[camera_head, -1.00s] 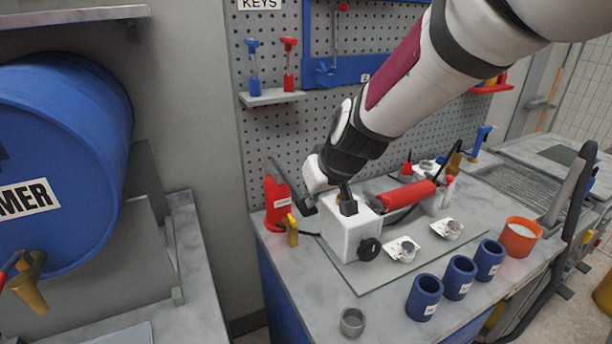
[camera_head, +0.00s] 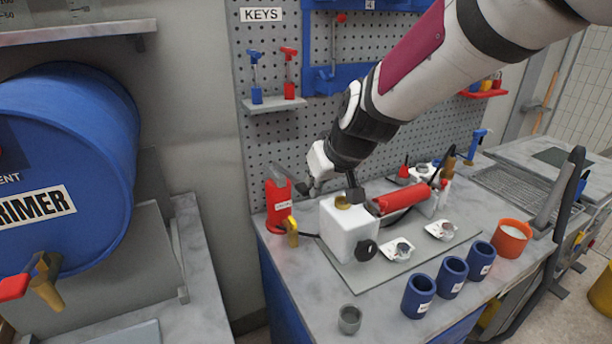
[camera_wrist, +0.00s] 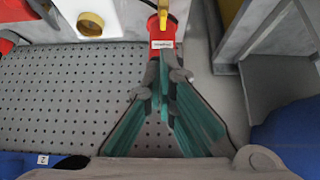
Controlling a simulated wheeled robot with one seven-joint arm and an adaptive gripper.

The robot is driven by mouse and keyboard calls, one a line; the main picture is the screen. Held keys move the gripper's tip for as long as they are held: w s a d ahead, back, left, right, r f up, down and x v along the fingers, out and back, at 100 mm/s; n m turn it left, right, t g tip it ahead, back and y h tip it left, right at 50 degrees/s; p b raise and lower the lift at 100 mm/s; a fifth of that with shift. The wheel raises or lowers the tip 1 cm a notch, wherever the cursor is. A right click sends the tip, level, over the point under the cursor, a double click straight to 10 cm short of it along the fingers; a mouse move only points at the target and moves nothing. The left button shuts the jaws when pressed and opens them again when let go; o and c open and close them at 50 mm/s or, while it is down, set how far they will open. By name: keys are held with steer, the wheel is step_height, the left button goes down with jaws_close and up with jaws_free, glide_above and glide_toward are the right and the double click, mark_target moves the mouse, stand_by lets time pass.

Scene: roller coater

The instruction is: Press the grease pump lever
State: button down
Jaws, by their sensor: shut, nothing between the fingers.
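A red labelled unit (camera_head: 279,202) stands at the back left of the bench, with a yellow part (camera_head: 292,232) at its front. It also shows in the wrist view (camera_wrist: 162,32). I take it for the grease pump, but I cannot clearly make out its lever. My gripper (camera_wrist: 166,73) is shut and empty; its tips converge in front of the red unit in the wrist view. In the head view my gripper (camera_head: 328,186) hangs above and between the red unit and the white box (camera_head: 347,232). Contact cannot be told.
The white box has a brass-coloured round top and a black knob (camera_head: 367,250). A red cylinder (camera_head: 402,197) lies behind it. Several blue cups (camera_head: 419,296) and an orange pot (camera_head: 510,238) stand along the bench. A pegboard (camera_head: 300,140) rises close behind.

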steer(key=s+d+r, duration=0.2)
steer(key=s+r, duration=0.3)
steer(key=shift+s+d, duration=0.25)
stand_by(0.5)
steer(key=s+d+m+h, duration=0.1)
steer(key=s+d, duration=0.2)
steer(key=s, duration=0.4)
steer(key=s+d+r+m+h, duration=0.1)
steer(key=s+d+m, duration=0.1)
steer(key=s+d, duration=0.2)
steer(key=s+d+m+g, duration=0.1)
steer(key=s+d, duration=0.3)
steer(key=s, duration=0.6)
steer(key=shift+s+r+m+h, duration=0.2)
steer(key=shift+r+m+h, duration=0.1)
steer(key=shift+h, duration=0.1)
steer(key=shift+d, duration=0.1)
